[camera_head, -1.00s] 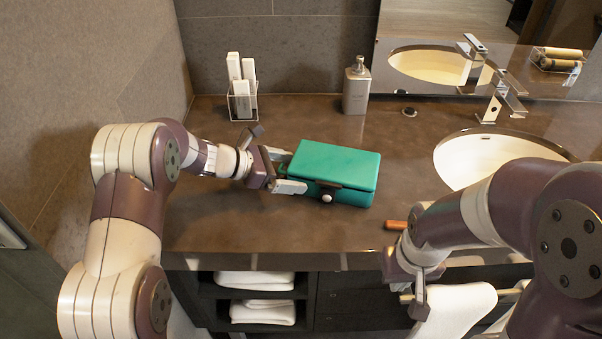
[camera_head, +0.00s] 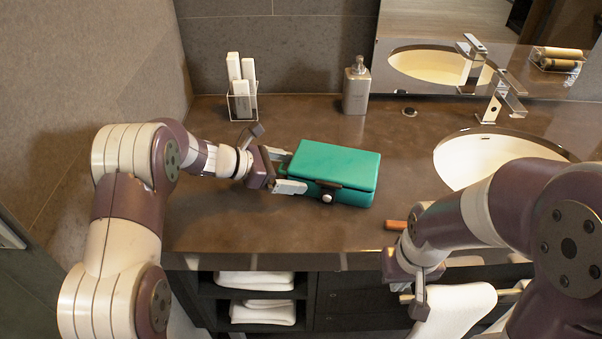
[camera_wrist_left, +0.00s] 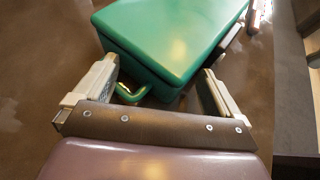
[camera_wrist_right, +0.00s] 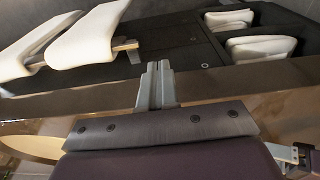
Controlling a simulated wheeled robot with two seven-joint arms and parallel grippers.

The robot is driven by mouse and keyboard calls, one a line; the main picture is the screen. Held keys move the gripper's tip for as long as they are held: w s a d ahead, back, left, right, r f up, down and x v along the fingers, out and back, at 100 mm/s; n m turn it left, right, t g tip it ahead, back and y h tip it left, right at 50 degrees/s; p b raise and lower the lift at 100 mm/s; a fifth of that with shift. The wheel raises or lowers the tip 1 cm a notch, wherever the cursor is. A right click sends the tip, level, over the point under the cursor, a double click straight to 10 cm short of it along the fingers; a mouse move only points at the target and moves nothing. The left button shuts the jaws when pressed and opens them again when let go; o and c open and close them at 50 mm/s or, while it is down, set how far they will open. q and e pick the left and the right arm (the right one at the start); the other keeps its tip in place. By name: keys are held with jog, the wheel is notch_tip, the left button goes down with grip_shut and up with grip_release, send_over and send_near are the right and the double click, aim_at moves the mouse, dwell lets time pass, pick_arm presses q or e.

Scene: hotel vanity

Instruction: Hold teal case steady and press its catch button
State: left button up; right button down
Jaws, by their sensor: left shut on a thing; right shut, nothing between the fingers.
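The teal case (camera_head: 335,171) lies shut on the brown counter, its front turned to me. A dark catch plate with a round silver button (camera_head: 327,197) sits on its front edge. My left gripper (camera_head: 288,171) is shut on the case's left end, one finger on the far side and one on the near side. The left wrist view shows the case (camera_wrist_left: 175,35) between the fingers, with a green loop handle (camera_wrist_left: 132,94) on that end. My right gripper (camera_head: 420,302) is shut and empty, low before the counter's front edge, apart from the case. Its closed fingers show in the right wrist view (camera_wrist_right: 156,78).
A small orange-brown item (camera_head: 396,225) lies on the counter right of the case, partly hidden by my right arm. A soap dispenser (camera_head: 356,88) and a clear holder with white boxes (camera_head: 242,101) stand behind. A sink (camera_head: 480,158) is at right. White towels (camera_head: 455,308) hang below.

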jog(key=shift+f, duration=0.15)
dwell(0.4)
jog(key=m+t+y, duration=0.1)
jog(key=m+t, duration=0.1)
jog(key=t, duration=0.5)
send_near(324, 225)
jog(key=d+f, duration=0.2)
jog(key=f, duration=0.1)
jog(key=shift+w+d+f, duration=0.15)
jog(key=shift+d+f, duration=0.15)
jog(key=shift+d, duration=0.1)
jog(key=a+n+t+y, duration=0.1)
jog(key=s+a+n+t+y, duration=0.1)
jog(key=a, duration=0.1)
jog(key=a+n+t+y, duration=0.1)
jog(key=a, duration=0.1)
jog(key=shift+s+a+f, duration=0.2)
jog(key=shift+s+f, duration=0.15)
jog(key=shift+f, duration=0.05)
jog(key=shift+s+a, duration=0.25)
jog(key=shift+a, duration=0.15)
jog(key=shift+r, duration=0.1)
jog(key=shift+w+d, duration=0.45)
jog(key=shift+w, duration=1)
jog(key=shift+w+d, duration=0.4)
jog(key=shift+w, duration=1)
jog(key=shift+w+d, duration=0.45)
jog(key=shift+w, duration=1)
